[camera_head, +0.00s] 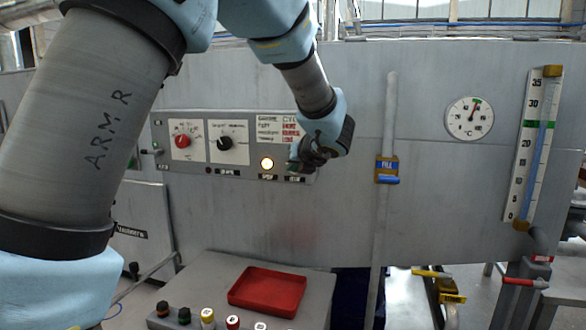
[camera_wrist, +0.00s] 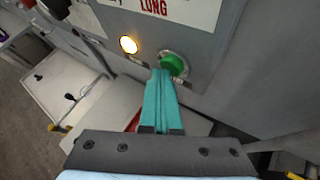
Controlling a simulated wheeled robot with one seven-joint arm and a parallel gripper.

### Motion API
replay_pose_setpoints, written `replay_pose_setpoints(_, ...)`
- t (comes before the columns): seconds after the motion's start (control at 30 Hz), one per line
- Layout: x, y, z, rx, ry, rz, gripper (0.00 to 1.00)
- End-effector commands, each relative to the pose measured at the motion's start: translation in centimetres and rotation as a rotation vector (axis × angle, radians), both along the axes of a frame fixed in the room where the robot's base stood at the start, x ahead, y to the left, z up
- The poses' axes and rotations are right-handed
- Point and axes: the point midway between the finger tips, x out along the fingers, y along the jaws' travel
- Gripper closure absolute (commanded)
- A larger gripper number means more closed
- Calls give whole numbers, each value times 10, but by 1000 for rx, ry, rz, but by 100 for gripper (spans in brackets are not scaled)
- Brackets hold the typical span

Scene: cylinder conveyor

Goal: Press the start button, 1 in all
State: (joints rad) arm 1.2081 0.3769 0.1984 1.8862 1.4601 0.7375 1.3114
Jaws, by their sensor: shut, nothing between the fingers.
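A round green button (camera_wrist: 173,64) sits on the grey control panel, with the teal fingers of my gripper (camera_wrist: 162,73) right at its left edge in the wrist view. The fingers are closed together with nothing between them. I cannot tell whether they touch the button. In the head view my gripper (camera_head: 300,166) is at the right end of the panel (camera_head: 220,124) and hides most of the button. A lit yellow-white lamp (camera_head: 267,163) is left of the gripper; it also shows in the wrist view (camera_wrist: 129,44).
The panel also carries a red knob (camera_head: 182,141) and a black knob (camera_head: 225,143). A vertical pipe with a blue-handled valve (camera_head: 387,170) stands to the right. Below is a grey desk (camera_head: 203,280) with a red tray (camera_head: 267,291) and several small cylinders.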

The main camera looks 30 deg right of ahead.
Motion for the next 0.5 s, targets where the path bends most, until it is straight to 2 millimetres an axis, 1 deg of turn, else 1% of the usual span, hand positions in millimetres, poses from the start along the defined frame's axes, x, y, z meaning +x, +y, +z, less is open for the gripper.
replay_pose_setpoints(0.17, -2, 2, 0, -2, -1, -1, 100)
replay_pose_setpoints(0.5, -13, 12, 0, 0, 0, -1, 100)
